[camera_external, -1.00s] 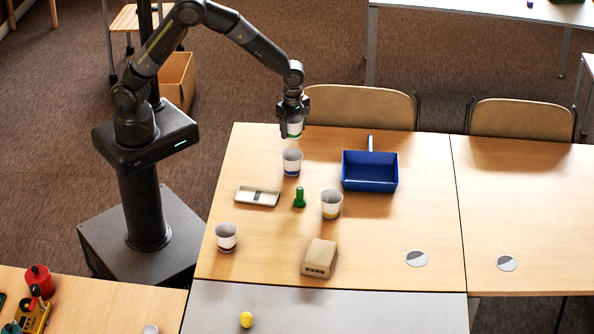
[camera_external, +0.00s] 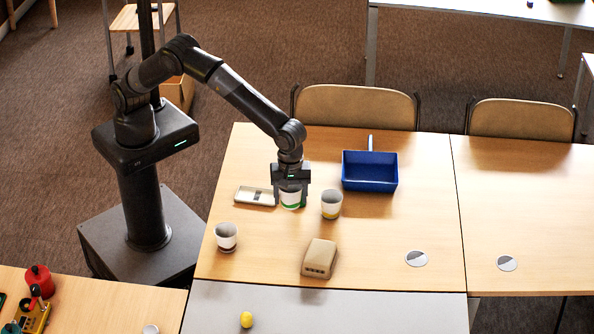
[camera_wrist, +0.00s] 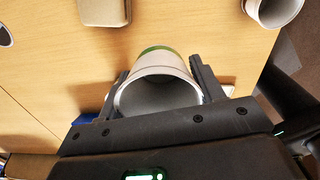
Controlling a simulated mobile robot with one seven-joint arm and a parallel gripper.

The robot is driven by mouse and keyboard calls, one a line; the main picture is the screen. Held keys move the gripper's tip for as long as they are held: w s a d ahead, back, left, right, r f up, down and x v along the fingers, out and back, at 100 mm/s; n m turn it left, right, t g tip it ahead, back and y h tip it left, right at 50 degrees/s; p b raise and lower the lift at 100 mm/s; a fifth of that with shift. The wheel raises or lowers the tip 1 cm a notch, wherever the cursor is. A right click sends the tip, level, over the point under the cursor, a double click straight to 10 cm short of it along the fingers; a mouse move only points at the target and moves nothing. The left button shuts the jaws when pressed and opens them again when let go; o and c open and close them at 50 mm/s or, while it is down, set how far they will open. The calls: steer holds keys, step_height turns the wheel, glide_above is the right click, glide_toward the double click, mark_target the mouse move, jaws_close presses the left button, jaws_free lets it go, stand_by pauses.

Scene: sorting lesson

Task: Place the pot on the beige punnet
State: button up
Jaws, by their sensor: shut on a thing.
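My gripper (camera_external: 291,186) is shut on a white pot with a green band (camera_external: 292,200), above the table between the white tray and the yellow-banded cup. In the wrist view the pot (camera_wrist: 158,70) lies between the two fingers, with its open rim towards the camera. The beige punnet (camera_external: 319,258) sits on the table below and to the right of the gripper in the external view. It also shows at the top of the wrist view (camera_wrist: 103,12). The green peg and the blue-banded cup are hidden behind my gripper and the pot.
A yellow-banded cup (camera_external: 331,204) stands just right of the pot. Another white cup (camera_external: 227,237) stands at the left. A white tray (camera_external: 255,196) lies left of the gripper, and a blue dustpan (camera_external: 370,171) lies behind at right. The table right of the punnet is mostly clear.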

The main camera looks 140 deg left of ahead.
steer(key=w+d+m, duration=0.2)
steer(key=w+d, duration=0.2)
steer(key=d, duration=0.6)
glide_above(311, 244)
step_height(311, 244, down, 6)
steer(key=shift+d, duration=0.1)
steer(key=shift+f, duration=2.05)
steer(key=shift+f, duration=0.1)
steer(key=o, duration=1)
